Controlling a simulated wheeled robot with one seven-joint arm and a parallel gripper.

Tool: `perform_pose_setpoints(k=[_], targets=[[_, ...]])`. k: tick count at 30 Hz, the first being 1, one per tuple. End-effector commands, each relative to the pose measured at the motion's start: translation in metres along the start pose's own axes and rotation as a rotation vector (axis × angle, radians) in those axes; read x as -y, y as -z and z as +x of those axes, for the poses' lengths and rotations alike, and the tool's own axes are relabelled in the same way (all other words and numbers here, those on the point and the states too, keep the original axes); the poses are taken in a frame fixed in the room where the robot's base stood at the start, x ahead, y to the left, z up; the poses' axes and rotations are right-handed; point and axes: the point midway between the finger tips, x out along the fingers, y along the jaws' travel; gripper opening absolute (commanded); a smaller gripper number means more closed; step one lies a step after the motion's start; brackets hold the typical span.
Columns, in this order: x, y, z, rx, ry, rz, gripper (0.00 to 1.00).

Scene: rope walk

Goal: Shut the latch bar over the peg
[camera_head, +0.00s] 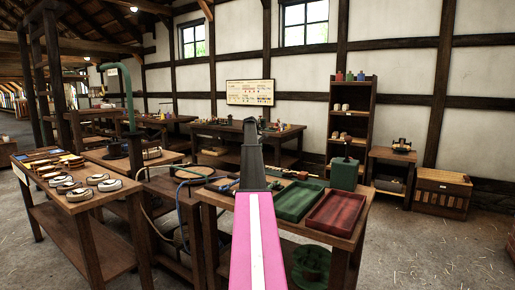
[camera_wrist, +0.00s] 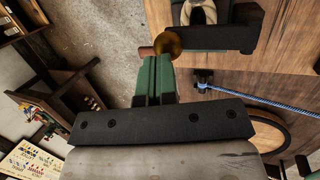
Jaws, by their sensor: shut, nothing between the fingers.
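My gripper (camera_head: 252,130) is in the middle of the head view, reaching out over the workbench. In the wrist view its two green fingers (camera_wrist: 154,80) lie side by side, shut, with nothing between them. A dark bar (camera_wrist: 212,39), which looks like the latch bar, lies just beyond the fingertips and runs to the right. A round brass knob (camera_wrist: 169,43) is at its left end, close to the fingertips; I cannot tell whether they touch. A pale rounded piece (camera_wrist: 203,12), perhaps the peg, shows in a dark fitting at the top edge, partly cut off. My gripper hides this spot in the head view.
On the bench are a green tray (camera_head: 297,202), a red tray (camera_head: 336,213) and a green block (camera_head: 344,172). A blue rope (camera_wrist: 245,97) crosses the wood in the wrist view. A side table (camera_head: 75,190) with coils stands left. Open floor (camera_head: 430,250) lies right.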

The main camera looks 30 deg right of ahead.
Motion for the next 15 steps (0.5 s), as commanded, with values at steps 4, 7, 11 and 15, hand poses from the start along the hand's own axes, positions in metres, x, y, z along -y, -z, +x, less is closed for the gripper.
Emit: perform_pose_setpoints(k=[4,7,11,15], targets=[[-0.004,0.002,0.009,0.001,0.0,0.0,0.0],[-0.005,0.002,0.013,0.001,0.0,0.0,0.0],[-0.006,0.003,0.016,0.001,-0.001,0.001,0.0],[-0.007,0.004,0.019,0.0,-0.001,0.001,0.0]])
